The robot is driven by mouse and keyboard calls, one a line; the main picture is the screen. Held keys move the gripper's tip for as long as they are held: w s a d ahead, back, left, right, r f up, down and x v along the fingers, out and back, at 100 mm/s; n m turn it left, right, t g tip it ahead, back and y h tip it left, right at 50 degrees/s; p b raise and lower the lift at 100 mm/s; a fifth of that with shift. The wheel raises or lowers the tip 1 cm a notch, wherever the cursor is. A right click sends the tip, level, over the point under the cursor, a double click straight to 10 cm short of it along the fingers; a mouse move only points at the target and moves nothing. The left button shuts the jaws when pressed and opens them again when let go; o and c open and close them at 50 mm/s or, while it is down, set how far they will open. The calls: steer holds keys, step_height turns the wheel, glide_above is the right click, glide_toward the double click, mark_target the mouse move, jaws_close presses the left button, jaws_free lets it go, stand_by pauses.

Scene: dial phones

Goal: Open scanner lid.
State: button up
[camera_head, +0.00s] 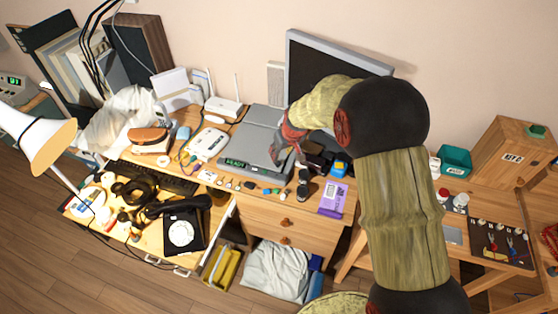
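The grey flat scanner (243,143) lies on the desk, left of the monitor. A small green-lit display shows on its front edge. Its lid looks flat and down, though my arm covers part of its right side. My gripper (284,152) is at the right side of the scanner, pointing down, with reddish parts at the wrist. It is small and partly hidden, so I cannot tell whether it touches the lid or whether its fingers are open.
A dark monitor (318,62) stands behind my arm. A white router (224,107) and white box (208,144) sit left of the scanner. Several small items line the desk's front edge. A black dial phone (183,232) sits on the lower-left surface. A purple package (332,198) lies at right.

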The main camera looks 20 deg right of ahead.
mark_target(278, 163)
steer(key=b+x, duration=0.1)
steer(key=x, duration=0.7)
steer(key=shift+s+f+b, duration=0.1)
steer(key=shift+s+b, duration=0.05)
steer(key=shift+b, duration=0.2)
steer(key=shift+c, duration=1.2)
jaws_close()
